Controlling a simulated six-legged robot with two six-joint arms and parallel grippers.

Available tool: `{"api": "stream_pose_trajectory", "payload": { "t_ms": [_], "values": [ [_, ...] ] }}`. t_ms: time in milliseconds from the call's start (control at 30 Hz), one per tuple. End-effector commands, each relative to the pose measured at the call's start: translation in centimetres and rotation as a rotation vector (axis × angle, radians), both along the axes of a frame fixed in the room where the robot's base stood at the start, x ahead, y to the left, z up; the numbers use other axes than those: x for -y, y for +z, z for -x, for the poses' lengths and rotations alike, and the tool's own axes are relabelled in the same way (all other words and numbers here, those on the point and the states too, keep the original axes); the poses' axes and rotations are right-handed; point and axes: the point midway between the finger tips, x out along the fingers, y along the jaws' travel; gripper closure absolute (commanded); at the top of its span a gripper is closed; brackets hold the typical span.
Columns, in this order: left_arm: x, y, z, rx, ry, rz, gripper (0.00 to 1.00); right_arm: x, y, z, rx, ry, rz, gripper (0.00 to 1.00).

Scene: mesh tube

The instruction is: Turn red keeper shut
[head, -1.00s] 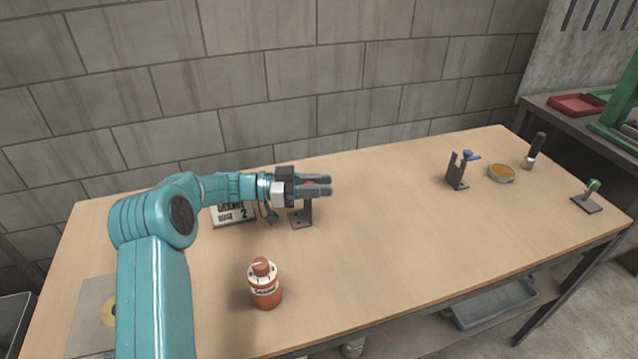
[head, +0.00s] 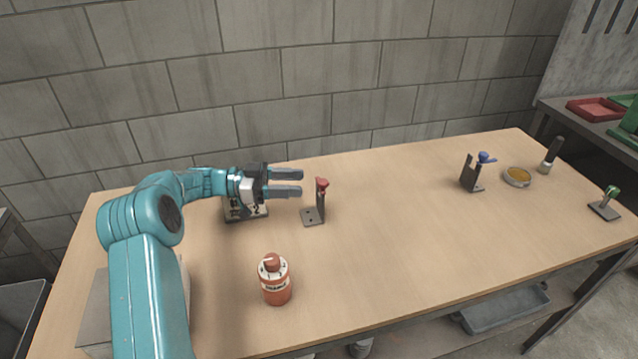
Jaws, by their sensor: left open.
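The red keeper (head: 322,185) sits at the top of a small dark upright bracket (head: 313,212) on the table, left of the middle. My left gripper (head: 286,182) is open, with its two grey fingers pointing right. Its fingertips end a little left of the red keeper, apart from it, and nothing shows between them. The keeper is in plain view; its exact turn is too small to tell. My right gripper does not show.
At the right are a bracket with a blue keeper (head: 486,158), a round dish (head: 517,177), a dark-handled tool (head: 551,155) and a green-topped stand (head: 606,203). The middle table is clear.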

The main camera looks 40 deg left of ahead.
Motion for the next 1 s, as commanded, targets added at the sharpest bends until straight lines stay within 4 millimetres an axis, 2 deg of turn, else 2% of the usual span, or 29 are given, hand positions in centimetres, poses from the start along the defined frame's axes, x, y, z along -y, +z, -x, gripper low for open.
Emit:
{"api": "stream_pose_trajectory", "payload": {
  "t_ms": [100,333,1000],
  "values": [
    [-2.6,-0.1,1.6,0.000,0.003,-0.002,0.48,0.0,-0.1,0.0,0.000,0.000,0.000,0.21],
    [-5.3,-0.1,3.5,0.000,0.001,0.000,0.48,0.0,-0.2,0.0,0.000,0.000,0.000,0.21],
    [-5.8,0.1,3.9,-0.001,-0.001,0.001,0.48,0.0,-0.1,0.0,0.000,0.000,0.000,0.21]
  ]
}}
